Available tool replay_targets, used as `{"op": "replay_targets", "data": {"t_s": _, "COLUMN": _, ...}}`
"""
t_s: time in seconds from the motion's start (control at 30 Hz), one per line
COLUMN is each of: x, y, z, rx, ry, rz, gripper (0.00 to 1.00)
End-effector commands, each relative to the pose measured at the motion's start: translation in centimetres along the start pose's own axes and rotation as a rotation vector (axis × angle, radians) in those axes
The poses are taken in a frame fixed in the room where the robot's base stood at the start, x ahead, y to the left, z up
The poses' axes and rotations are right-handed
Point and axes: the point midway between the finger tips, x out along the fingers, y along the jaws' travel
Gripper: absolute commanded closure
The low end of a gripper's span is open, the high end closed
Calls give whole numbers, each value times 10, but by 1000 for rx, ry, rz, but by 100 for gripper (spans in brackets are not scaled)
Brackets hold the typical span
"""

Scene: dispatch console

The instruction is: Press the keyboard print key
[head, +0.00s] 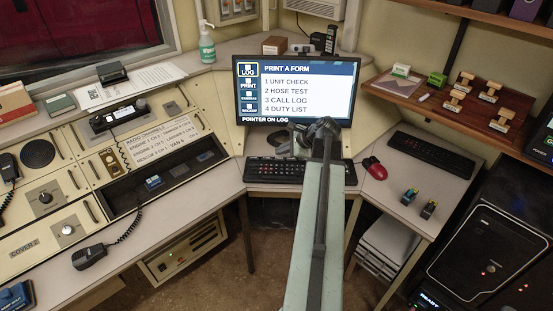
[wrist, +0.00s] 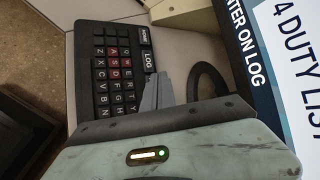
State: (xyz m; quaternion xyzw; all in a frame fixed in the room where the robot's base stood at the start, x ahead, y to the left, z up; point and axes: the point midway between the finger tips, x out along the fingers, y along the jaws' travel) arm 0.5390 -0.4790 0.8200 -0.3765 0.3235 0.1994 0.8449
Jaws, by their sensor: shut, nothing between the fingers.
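The black keyboard (head: 272,170) lies on the desk below the monitor (head: 296,92), partly hidden by my arm in the head view. In the wrist view the keyboard (wrist: 116,65) shows letter keys, some red, and larger keys along one edge. One large key reads LOG (wrist: 149,60). I cannot make out a key marked PRINT; that end of the keyboard is hidden by my gripper. My gripper (wrist: 156,80) is shut and empty, its tips over the keyboard's edge beside the LOG key. Contact cannot be told. The screen reads PRINT A FORM and POINTER ON LOG.
A red mouse (head: 374,168) lies right of the keyboard. A second dark keyboard (head: 432,152) lies farther right. The radio console (head: 120,170) with a handset (head: 89,257) fills the left. A stamp shelf (head: 455,105) juts out at right, above the desk.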

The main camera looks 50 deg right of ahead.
Motion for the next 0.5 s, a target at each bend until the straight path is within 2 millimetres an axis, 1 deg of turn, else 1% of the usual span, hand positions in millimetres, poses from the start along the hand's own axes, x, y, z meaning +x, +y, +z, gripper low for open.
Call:
{"op": "replay_targets", "data": {"t_s": 0.23, "x": -2, "y": -2, "z": 2, "rx": 0, "ry": 0, "rz": 0, "gripper": 100}}
{"op": "replay_targets", "data": {"t_s": 0.5, "x": -22, "y": -16, "z": 16, "rx": 0, "ry": 0, "rz": 0, "gripper": 100}}
